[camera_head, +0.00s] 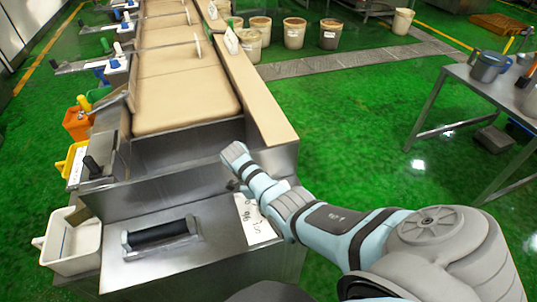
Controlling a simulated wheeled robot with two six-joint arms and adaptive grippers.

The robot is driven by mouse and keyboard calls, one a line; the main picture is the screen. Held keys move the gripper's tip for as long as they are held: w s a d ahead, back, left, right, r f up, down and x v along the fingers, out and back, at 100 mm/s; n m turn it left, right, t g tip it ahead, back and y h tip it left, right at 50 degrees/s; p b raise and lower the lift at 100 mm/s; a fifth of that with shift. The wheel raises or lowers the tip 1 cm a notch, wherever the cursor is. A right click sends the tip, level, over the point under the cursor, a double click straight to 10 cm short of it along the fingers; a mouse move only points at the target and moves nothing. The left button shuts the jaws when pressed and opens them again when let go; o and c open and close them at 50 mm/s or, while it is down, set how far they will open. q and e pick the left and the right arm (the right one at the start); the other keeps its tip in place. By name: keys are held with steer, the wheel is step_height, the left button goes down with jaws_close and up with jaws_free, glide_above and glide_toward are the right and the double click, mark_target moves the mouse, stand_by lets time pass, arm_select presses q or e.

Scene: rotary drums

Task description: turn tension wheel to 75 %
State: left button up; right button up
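No wheel clearly marked as the tension wheel can be made out. A black bar handle (160,236) on metal brackets sits on the machine's front steel ledge. Beside it is a white label (254,222) with dark handwriting, partly covered by my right arm. My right arm comes in from the lower right and reaches over the machine's front right corner. A small dark part at its far end, likely my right gripper (233,185), is close to the steel front; its fingers are too hidden to read. My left gripper is not in view.
A tan belt (185,88) runs away from me, with levers and coloured knobs along its left. Orange, yellow and white bins (72,246) hang at left. Several buckets (294,33) stand behind. A steel table (478,85) is at right. Green floor between is clear.

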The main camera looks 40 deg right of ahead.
steer(key=o, duration=1.2)
steer(key=shift+c, duration=0.2)
steer(key=v, duration=0.7)
steer(key=shift+r, duration=0.3)
steer(key=shift+w, duration=0.1)
